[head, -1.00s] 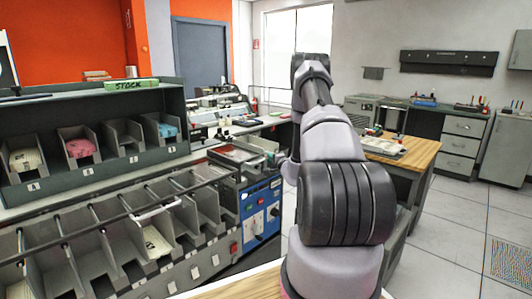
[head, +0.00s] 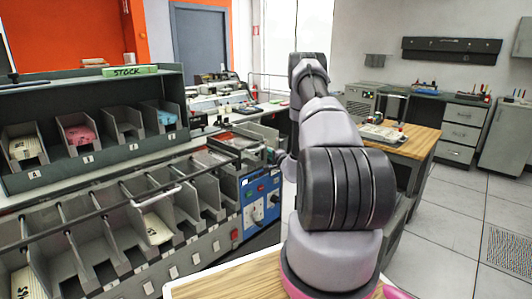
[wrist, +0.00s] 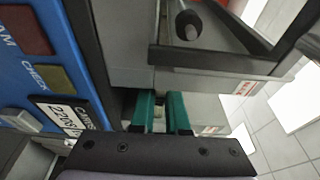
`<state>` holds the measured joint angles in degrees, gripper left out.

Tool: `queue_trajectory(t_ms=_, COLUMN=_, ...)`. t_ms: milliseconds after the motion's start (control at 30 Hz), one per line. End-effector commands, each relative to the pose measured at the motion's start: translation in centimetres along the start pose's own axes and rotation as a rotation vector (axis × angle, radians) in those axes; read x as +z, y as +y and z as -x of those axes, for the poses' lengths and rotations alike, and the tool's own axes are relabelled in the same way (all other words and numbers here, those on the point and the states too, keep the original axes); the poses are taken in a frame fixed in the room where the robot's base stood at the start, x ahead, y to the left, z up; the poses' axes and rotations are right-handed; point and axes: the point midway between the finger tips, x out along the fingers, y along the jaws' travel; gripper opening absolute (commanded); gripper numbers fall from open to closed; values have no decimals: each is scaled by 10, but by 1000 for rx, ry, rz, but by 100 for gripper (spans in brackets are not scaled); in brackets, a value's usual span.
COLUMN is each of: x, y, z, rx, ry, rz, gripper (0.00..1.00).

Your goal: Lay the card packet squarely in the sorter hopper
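My gripper (wrist: 160,102) shows in the wrist view as two green fingers standing a little apart. I see no cards between them. In the head view the gripper is mostly hidden behind my arm. The sorter (head: 262,200) has a blue control panel, and its grey top end is beside my gripper. In the wrist view a grey metal part with a dark slot and round knob (wrist: 188,25), possibly the hopper, lies just beyond the fingertips. Cream cards (head: 155,229) lie in one sorter pocket and more (head: 22,283) at the lower left. I cannot tell which is the packet.
A stock rack (head: 100,170) with cream, pink and blue cards stands on the left. A wooden-topped table (head: 420,142) with a tray is beyond my arm. Tiled floor (head: 445,215) is clear on the right.

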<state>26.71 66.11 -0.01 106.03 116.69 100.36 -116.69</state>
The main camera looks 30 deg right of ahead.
Motion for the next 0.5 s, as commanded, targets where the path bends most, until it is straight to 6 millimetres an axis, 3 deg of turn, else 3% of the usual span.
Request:
queue_trajectory(t_ms=33, x=0, y=0, z=0, rx=-1, ry=0, rz=0, gripper=31)
queue_trajectory(t_ms=67, x=0, y=0, z=0, rx=-1, ry=0, rz=0, gripper=43)
queue_trajectory(t_ms=100, x=0, y=0, z=0, rx=-1, ry=0, rz=0, gripper=47)
queue_trajectory(t_ms=500, x=-1, y=0, z=8, rx=1, ry=2, rz=0, gripper=47)
